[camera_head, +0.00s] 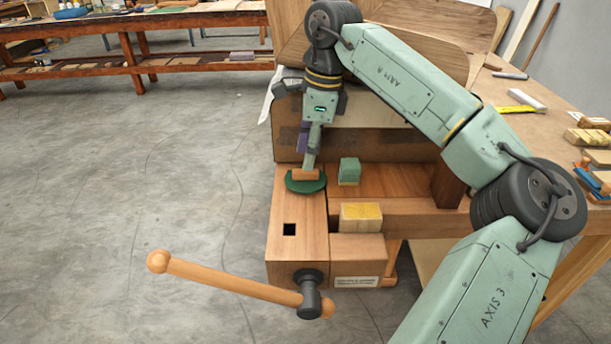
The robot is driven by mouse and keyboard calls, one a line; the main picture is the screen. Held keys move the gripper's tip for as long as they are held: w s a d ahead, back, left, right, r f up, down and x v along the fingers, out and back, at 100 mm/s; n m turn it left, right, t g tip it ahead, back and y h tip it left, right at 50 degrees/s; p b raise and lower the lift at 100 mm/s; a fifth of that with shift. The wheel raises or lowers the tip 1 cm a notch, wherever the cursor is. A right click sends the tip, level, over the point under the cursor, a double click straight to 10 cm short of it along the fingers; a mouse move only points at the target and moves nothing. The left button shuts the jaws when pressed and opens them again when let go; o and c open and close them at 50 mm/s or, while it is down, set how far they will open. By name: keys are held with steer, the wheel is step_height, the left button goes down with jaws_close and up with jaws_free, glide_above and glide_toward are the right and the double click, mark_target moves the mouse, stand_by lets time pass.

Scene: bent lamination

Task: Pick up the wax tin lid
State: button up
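A dark green round piece (294,186), which looks like the wax tin lid, lies on the wooden bench top near its left edge. A small orange-brown wooden piece (305,175) sits on top of it. My gripper (309,166) points down right above this wooden piece, its tip at or touching it. The fingers overlap in this view, so I cannot tell whether they are open or shut on it. The far side of the green piece is hidden.
A green-topped block (349,171) stands close to the right of my gripper. A yellow-topped wooden block (361,216) sits nearer the front. Large curved wood panels (430,30) stand behind. A vise handle (225,280) juts out at the front left.

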mark_target(306, 176)
steer(key=shift+a+f, duration=0.15)
steer(key=shift+f, duration=0.85)
steer(key=shift+a+f, duration=0.15)
steer(key=shift+f, duration=0.8)
steer(key=shift+c, duration=0.5)
jaws_close()
